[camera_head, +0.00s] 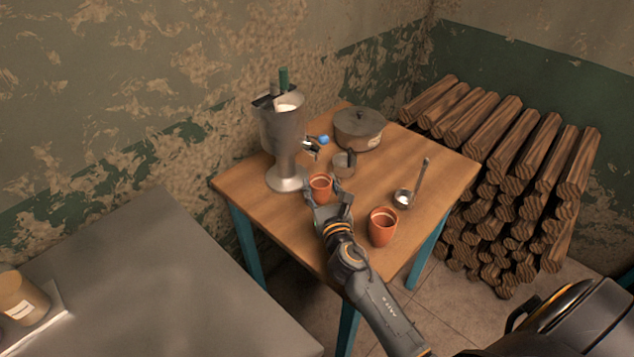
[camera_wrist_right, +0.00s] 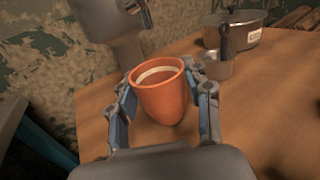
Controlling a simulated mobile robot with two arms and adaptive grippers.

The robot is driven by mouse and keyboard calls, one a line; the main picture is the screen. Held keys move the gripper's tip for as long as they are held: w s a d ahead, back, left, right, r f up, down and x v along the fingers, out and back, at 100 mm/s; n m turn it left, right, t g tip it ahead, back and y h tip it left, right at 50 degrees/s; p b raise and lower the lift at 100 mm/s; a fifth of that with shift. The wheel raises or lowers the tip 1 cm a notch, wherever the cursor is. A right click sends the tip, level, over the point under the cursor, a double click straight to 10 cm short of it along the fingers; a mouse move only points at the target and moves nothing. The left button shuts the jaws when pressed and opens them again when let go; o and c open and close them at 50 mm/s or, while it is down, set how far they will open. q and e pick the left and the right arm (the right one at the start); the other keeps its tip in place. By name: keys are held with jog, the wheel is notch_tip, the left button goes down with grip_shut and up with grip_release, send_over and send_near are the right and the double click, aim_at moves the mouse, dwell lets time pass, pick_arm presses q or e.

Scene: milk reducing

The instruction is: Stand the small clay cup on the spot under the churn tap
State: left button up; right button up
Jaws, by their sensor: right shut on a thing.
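The metal churn (camera_head: 284,140) stands at the left of the wooden table (camera_head: 280,226), with a blue-handled tap (camera_head: 317,141) on its right side. One clay cup (camera_head: 320,184) is between the fingers of my right gripper (camera_head: 328,200), near the churn base and just below the tap. In the right wrist view the fingers close on both sides of this orange cup (camera_wrist_right: 163,95), which is upright with a pale ring inside. I cannot tell whether it touches the table. A second clay cup (camera_head: 382,228) stands nearer the front edge. My left gripper is not in view.
A lidded pot (camera_head: 359,129) stands at the back, with a small metal mug (camera_head: 344,163) in front of it. A ladle (camera_head: 411,187) lies to the right. Stacked logs (camera_head: 514,170) fill the right corner; a grey surface (camera_head: 150,280) lies left.

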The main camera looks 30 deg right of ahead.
aim_at(317, 186)
jog(key=x, duration=0.2)
jog(key=shift+w, duration=0.45)
jog(key=shift+w+d, duration=0.25)
jog(key=shift+w, duration=0.35)
notch_tip(317, 186, down, 4)
jog(key=b, duration=0.2)
jog(key=shift+r+b, duration=0.15)
jog(key=shift+b, duration=0.15)
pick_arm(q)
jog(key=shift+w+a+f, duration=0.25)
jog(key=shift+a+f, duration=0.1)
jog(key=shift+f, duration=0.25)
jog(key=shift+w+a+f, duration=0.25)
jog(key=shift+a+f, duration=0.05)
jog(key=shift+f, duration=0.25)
pick_arm(e)
jog(key=shift+a+r, duration=0.1)
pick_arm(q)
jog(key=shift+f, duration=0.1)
pick_arm(e)
jog(key=o, duration=0.8)
jog(key=shift+f, duration=0.25)
jog(key=o, duration=0.5)
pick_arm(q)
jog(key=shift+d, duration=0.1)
